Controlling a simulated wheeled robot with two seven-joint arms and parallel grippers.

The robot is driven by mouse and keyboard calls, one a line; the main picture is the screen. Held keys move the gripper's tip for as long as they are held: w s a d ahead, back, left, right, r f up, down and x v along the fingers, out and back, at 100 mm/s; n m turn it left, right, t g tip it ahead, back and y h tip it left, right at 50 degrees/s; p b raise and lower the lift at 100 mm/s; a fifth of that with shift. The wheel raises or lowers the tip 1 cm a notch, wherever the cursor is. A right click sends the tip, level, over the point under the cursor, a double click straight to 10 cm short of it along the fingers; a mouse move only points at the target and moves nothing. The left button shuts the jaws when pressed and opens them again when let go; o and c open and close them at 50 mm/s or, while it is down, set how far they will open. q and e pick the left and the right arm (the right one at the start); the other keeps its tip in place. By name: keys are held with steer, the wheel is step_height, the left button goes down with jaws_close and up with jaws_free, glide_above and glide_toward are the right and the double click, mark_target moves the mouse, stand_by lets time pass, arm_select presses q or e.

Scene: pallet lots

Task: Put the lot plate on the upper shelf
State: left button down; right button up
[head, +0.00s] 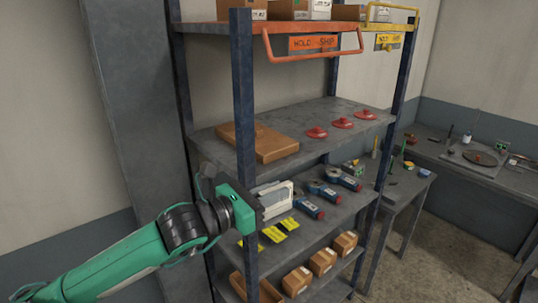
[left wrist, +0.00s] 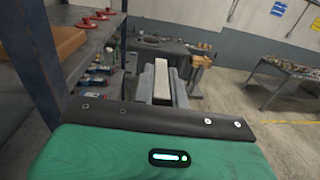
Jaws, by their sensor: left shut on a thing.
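My left gripper (head: 272,200) reaches in from the left, in front of the rack's near left post, and is shut on a pale flat plate (head: 276,194), which I take to be the lot plate. In the left wrist view the plate shows edge-on as a light strip (left wrist: 161,80) between the grey fingers. The plate is below the level of the upper shelf (head: 312,109) and in front of the shelf with the blue-handled tools. Whether it touches anything there I cannot tell. My right gripper is in neither view.
Dark posts (head: 243,90) frame the rack. Blue tools (head: 325,190), yellow tags (head: 285,225) and small boxes (head: 297,281) occupy lower levels.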

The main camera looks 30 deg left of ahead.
arm_select(q)
steer(key=d+f, duration=0.1)
steer(key=f, duration=0.9)
steer(key=s+d+f, duration=0.1)
steer(key=d+f, duration=0.1)
steer(key=f, duration=0.8)
steer(key=shift+s+d, duration=0.15)
steer(key=shift+s, duration=0.15)
steer(key=shift+f, duration=0.1)
